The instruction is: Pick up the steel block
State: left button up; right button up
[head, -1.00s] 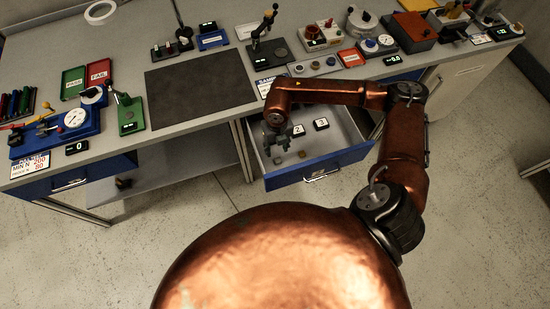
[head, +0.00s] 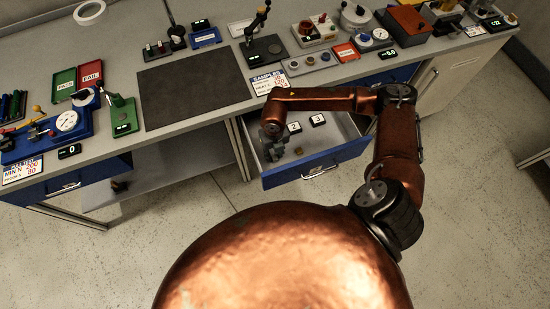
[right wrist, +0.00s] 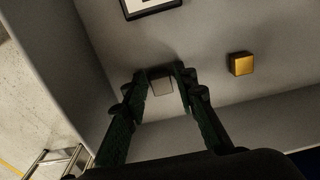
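The steel block (right wrist: 161,86) is a small grey block on the floor of the open drawer, seen in the right wrist view. My right gripper (right wrist: 162,74) has its two dark fingers spread, one on each side of the block, with a visible gap on both sides. It does not hold the block. In the head view my right gripper (head: 271,147) reaches down into the left part of the drawer (head: 318,170), and the steel block cannot be made out there. My left gripper is in no view.
A gold-coloured block (right wrist: 241,64) lies to the right of the steel block in the wrist view. Number cards 2 (head: 294,127) and 3 (head: 318,119) lie in the drawer. The drawer walls are close around the gripper. The dark mat (head: 190,88) on the bench is bare.

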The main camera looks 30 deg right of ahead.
grip_shut()
